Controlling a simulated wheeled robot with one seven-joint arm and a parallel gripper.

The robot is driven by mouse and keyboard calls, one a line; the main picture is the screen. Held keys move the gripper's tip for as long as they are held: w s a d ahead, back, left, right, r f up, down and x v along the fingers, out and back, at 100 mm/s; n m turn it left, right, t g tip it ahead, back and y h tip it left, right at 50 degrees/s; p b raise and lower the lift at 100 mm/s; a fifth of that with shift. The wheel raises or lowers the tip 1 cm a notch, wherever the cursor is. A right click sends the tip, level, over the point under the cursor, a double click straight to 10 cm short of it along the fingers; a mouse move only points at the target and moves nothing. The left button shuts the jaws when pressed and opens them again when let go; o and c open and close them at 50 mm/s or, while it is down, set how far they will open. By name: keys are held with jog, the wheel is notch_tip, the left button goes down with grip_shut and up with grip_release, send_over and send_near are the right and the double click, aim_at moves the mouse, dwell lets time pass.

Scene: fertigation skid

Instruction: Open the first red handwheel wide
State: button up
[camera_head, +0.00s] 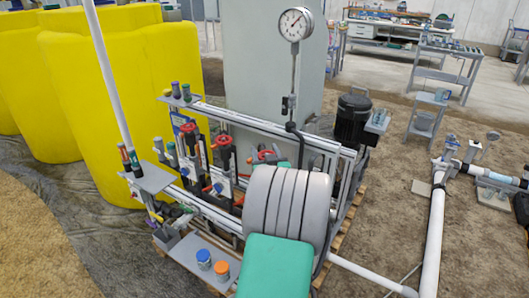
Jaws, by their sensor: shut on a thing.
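Red handwheels stand in a row on the skid. The left one (189,128) and the middle one (222,142) are upright on dark valve bodies with pale plates. A third red handwheel (266,155) shows to the right, partly hidden behind my arm, with dark parts close around it. I cannot tell which wheel is the first. My grey, ringed arm link and a teal part of my arm fill the front centre.
A pressure gauge (296,24) rises on a stem behind the skid. Yellow tanks (110,90) stand at the left, a black motor (353,118) at the right. Blue (203,259) and orange (221,271) capped items sit on the front shelf. White pipes (434,235) run along the right floor.

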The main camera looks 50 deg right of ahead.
jog(key=shift+c, duration=0.7)
jog(key=f+y+b, duration=0.1)
jog(key=b, duration=0.3)
jog(key=shift+n+t+b, duration=0.35)
jog(key=shift+n+t, duration=0.05)
jog(key=n+t+y+b, duration=0.1)
jog(key=b, duration=0.3)
jog(key=shift+w+a+y, duration=0.1)
jog(key=shift+y, duration=0.3)
jog(key=n+y+b, duration=0.1)
jog(key=t+y+b, duration=0.1)
jog(key=b, duration=0.1)
jog(key=shift+w+a+r+n, duration=0.15)
jog(key=shift+a+n, duration=0.1)
jog(key=shift+n, duration=0.15)
jog(key=shift+w+a+r+n+t+y+b, duration=0.1)
jog(key=shift+a+r+n+t+y+b, duration=0.15)
jog(key=shift+y, duration=0.2)
jog(key=shift+r+n+t+y+b, duration=0.15)
jog(key=shift+n+y+b, duration=0.1)
jog(key=shift+n+y, duration=0.15)
jog(key=o, duration=1.4)
jog(key=v, duration=0.7)
jog(key=shift+s+a, duration=0.15)
jog(key=shift+s, duration=0.2)
